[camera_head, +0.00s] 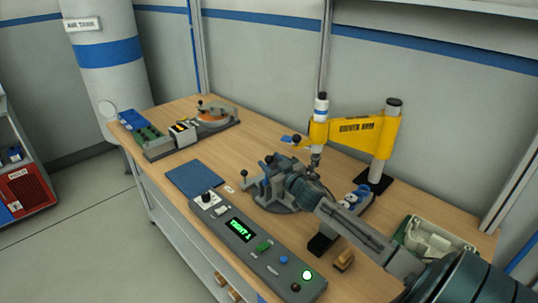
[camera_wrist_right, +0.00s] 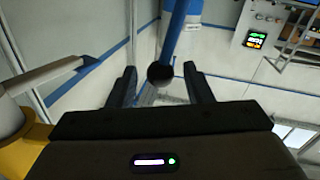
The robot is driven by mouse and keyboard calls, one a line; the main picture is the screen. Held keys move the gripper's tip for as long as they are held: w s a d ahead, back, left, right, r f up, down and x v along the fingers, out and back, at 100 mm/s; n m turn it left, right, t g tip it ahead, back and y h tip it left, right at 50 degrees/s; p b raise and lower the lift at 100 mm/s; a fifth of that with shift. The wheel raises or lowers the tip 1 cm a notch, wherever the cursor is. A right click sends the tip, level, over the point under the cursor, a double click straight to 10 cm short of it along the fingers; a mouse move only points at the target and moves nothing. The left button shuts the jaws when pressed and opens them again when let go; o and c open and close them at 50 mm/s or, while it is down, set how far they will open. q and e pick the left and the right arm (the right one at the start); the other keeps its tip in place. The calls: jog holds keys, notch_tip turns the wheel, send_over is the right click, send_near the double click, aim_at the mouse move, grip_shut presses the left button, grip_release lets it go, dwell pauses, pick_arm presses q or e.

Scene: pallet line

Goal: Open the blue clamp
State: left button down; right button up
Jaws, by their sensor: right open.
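In the right wrist view a blue rod (camera_wrist_right: 174,32), which looks like the blue clamp's handle, comes down from the top edge and ends in a black ball (camera_wrist_right: 160,73). The ball appears between the spread fingertips of my right gripper (camera_wrist_right: 160,78); I see no clear contact. In the head view my right gripper (camera_head: 266,178) reaches in from the lower right over the grey fixture on the bench and is open. My arm and gripper hide much of the fixture. A black-ball lever (camera_head: 243,175) stands at its left. My left gripper is out of view.
A yellow driver arm (camera_head: 343,130) on a post stands just behind the fixture. A control panel (camera_head: 240,231) with a green display lies in front. A blue mat (camera_head: 194,179) is to the left, and a green-edged bin (camera_head: 432,240) to the right.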

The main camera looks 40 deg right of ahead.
jog(key=shift+w+d+p, duration=0.1)
jog(key=shift+w+p, duration=0.25)
jog(key=shift+w, duration=0.55)
grip_shut()
jog(key=shift+s+a+f+n+t+b, duration=0.1)
jog(key=shift+a+f+n+t+b, duration=0.1)
jog(key=shift+a+n+b, duration=0.65)
jog(key=shift+s+a+f+n+t+b, duration=0.15)
jog(key=shift+a+n+b, duration=0.25)
jog(key=shift+a+n, duration=0.95)
jog(key=shift+a+f+n+t+b, duration=0.2)
jog(key=shift+a+n+b, duration=0.45)
jog(key=shift+n, duration=0.75)
jog(key=shift+a, duration=0.1)
